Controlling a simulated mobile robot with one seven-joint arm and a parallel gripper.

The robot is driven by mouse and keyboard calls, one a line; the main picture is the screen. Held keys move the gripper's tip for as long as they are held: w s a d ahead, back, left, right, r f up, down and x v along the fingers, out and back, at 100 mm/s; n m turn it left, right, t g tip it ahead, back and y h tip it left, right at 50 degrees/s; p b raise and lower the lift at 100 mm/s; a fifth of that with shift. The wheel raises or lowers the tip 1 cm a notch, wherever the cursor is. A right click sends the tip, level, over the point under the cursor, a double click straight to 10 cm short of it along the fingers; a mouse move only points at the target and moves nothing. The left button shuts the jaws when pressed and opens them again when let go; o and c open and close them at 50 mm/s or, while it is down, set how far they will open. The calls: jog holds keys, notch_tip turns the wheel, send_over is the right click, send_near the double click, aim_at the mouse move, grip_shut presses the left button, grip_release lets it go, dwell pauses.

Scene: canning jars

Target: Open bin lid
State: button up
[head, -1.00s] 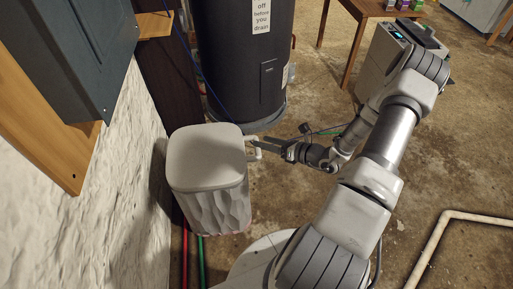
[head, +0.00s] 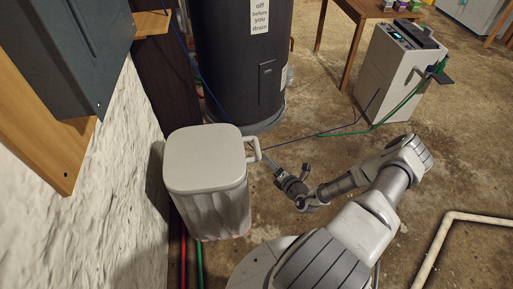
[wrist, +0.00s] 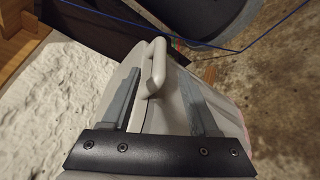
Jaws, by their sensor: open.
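The bin (head: 212,210) is pale grey with a wavy-patterned body, standing upright on the floor at the left of the head view. Its flat lid (head: 205,157) is shut, and a loop handle (head: 254,149) sticks out from the lid's right edge. My gripper (head: 257,162) is just below and right of this handle in the head view. In the wrist view its two fingers are open and apart, one on each side of the handle (wrist: 155,65), with nothing clamped. The handle reaches past the fingertips there. I cannot tell whether either finger touches it.
A black water heater (head: 238,60) stands right behind the bin. A rough white wall (head: 105,185) is close on the left, with red and green pipes low beside the bin. A blue cord (head: 310,137) and green cord run to a white machine (head: 393,75). The right floor is mostly open.

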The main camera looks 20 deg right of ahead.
aim_at(256, 146)
jog(key=b+x, duration=0.3)
jog(key=x, duration=0.9)
jog(key=shift+a, duration=0.1)
jog(key=shift+r, duration=0.1)
jog(key=shift+c, duration=0.2)
grip_shut()
dwell(0.7)
